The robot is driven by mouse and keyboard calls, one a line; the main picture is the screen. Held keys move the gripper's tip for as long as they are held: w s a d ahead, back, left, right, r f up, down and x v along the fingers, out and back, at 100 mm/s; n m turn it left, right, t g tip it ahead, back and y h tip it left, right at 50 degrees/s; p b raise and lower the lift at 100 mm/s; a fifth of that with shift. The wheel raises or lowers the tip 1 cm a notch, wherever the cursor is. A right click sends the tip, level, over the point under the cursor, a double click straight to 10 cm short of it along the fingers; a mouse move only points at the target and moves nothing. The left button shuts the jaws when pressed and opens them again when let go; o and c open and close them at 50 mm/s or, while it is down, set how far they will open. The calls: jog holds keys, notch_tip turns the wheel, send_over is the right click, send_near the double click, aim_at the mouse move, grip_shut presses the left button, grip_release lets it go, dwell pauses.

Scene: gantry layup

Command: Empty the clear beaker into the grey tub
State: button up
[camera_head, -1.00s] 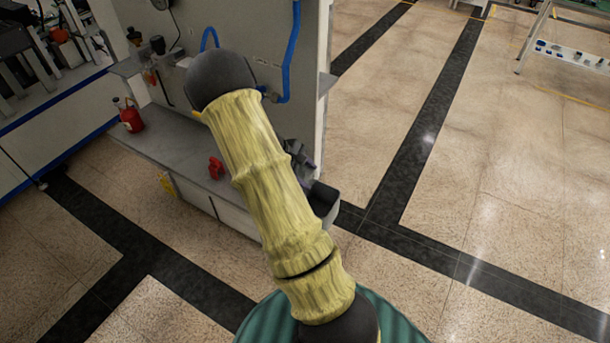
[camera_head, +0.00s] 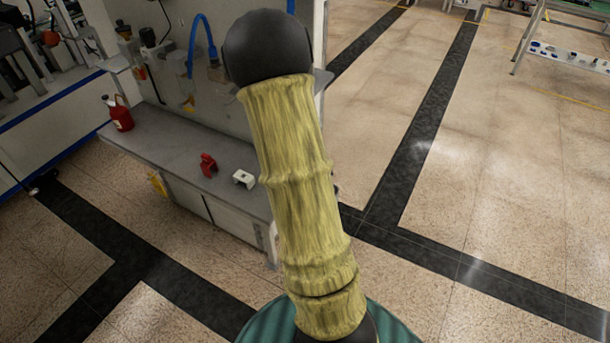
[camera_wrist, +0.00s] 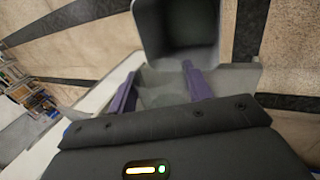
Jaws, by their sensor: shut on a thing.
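In the wrist view, my gripper (camera_wrist: 161,88) has its two purple fingers on either side of a pale, see-through thing, which I take to be the clear beaker (camera_wrist: 162,98). The gripper is shut on it. Its contents cannot be made out. The grey tub (camera_wrist: 148,55) shows just beyond the fingertips at the top of the wrist view, with a dark inside. Whether beaker and tub touch is unclear. In the head view my yellow-sleeved arm hides the gripper, the beaker and the tub.
A grey bench (camera_head: 165,150) bears a red bottle (camera_head: 118,113), a small red part (camera_head: 208,165) and a small white part (camera_head: 243,179). A back panel (camera_head: 270,15) with a blue hose (camera_head: 192,45) rises behind it. Floor at right is open.

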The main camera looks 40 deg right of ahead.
jog(key=shift+s+d+t+y, duration=0.15)
jog(key=shift+s+t+y, duration=0.2)
jog(key=shift+t, duration=0.25)
jog(key=shift+r+t, duration=0.1)
jog(key=shift+t, duration=0.5)
dwell(1.1)
